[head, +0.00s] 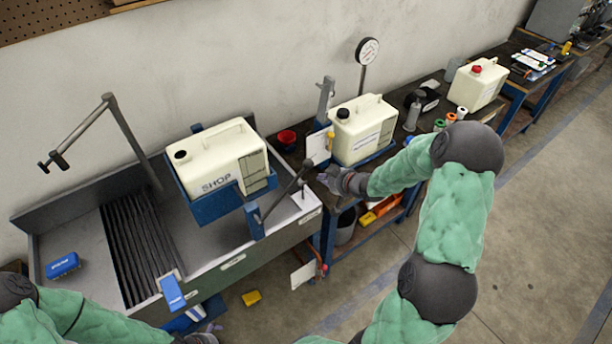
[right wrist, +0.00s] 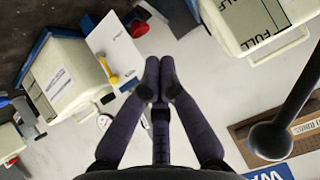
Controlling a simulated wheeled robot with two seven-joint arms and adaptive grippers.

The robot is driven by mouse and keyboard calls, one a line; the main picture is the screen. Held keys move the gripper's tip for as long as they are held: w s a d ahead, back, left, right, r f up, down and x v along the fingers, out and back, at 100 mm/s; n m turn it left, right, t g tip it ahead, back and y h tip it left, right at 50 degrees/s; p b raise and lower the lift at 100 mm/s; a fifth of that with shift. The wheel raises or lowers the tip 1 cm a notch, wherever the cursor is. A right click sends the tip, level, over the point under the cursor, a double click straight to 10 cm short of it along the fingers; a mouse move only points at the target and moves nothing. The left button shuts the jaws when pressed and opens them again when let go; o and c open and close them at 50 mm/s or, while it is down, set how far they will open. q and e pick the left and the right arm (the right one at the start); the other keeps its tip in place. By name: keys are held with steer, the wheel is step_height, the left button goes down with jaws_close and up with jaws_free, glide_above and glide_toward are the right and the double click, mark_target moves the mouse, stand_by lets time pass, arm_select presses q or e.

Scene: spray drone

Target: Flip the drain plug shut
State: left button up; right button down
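I cannot make out the drain plug for certain. The grey sink (head: 275,240) stands at the left in the head view, with a dark ribbed drain board on its left side. A grey lever (head: 284,200) rises from a blue bracket at the sink's right front. A dark ball-ended rod (right wrist: 272,138), perhaps this lever, shows at the right wrist view's right. My right gripper (head: 342,181) is near the lever's upper end; in the right wrist view its fingertips (right wrist: 160,75) meet with nothing visible between them. My left gripper (head: 205,335) is at the bottom edge, mostly cut off.
A SHOP jug (head: 215,160) sits in a blue cradle over the sink. Another cream jug (head: 362,130) stands on the bench behind my right gripper. A swing-arm tap (head: 115,120) rises at the back left. A blue brush (head: 62,265) lies in the sink's left.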

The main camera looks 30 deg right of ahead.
steer(key=shift+d+r, duration=0.1)
steer(key=shift+d, duration=0.05)
steer(key=shift+w, duration=0.1)
steer(key=b, duration=0.2)
glide_above(303, 188)
steer(key=s, duration=0.1)
step_height(303, 188, down, 10)
steer(key=shift+s+d+r, duration=0.15)
steer(key=shift+s+d, duration=0.05)
